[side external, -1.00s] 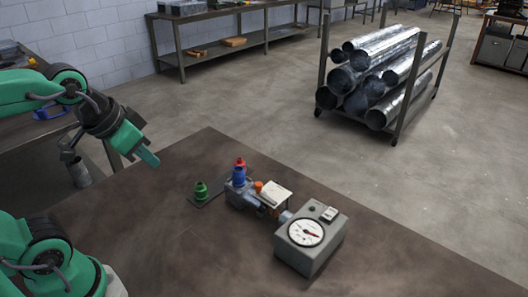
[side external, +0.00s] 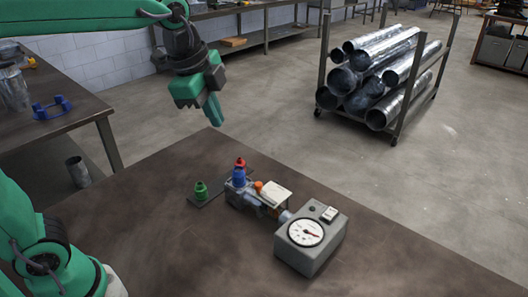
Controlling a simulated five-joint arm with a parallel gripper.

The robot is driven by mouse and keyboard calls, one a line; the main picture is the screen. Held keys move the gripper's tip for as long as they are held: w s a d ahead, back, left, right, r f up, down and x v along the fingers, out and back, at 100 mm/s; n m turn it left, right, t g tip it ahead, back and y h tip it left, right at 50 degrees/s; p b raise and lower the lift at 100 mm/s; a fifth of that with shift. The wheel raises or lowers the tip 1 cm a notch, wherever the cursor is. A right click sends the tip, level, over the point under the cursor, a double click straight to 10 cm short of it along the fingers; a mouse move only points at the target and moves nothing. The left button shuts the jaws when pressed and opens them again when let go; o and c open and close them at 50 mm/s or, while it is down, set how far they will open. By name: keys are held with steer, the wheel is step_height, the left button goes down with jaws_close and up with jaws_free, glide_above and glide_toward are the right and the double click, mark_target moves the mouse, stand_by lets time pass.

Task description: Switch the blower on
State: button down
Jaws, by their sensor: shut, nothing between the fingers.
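A grey box (side external: 310,258) with a round white dial (side external: 306,232) stands on the brown table. A small pale switch-like part (side external: 329,213) and a small dark round part (side external: 312,209) sit on its top. Left of it is a small assembly with a blue fitting (side external: 239,177) topped in red, an orange knob (side external: 259,186) and a white plate (side external: 273,193). No part is clearly marked as the blower, and the switch's setting is too small to tell. My gripper (side external: 213,114) is shut and empty, pointing down, high to the left of these and touching nothing.
A green fitting (side external: 201,190) stands on a dark flat plate at the assembly's left. The table's front and right areas (side external: 400,260) are clear. A rack of metal ducts (side external: 380,75) stands on the floor behind. A side bench (side external: 70,125) holds a blue-handled item (side external: 52,108).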

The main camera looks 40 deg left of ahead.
steer(key=w+d+m+g, duration=0.2)
steer(key=w+d+m, duration=0.6)
steer(key=w+m, duration=0.15)
steer(key=m+g, duration=0.2)
steer(key=m, duration=1.1)
glide_above(333, 211)
step_height(333, 211, down, 8)
steer(key=shift+y, duration=0.3)
steer(key=shift+f, duration=0.2)
step_height(333, 211, down, 14)
steer(key=shift+r, duration=0.1)
steer(key=shift+w+f, duration=0.1)
steer(key=shift+f, duration=0.15)
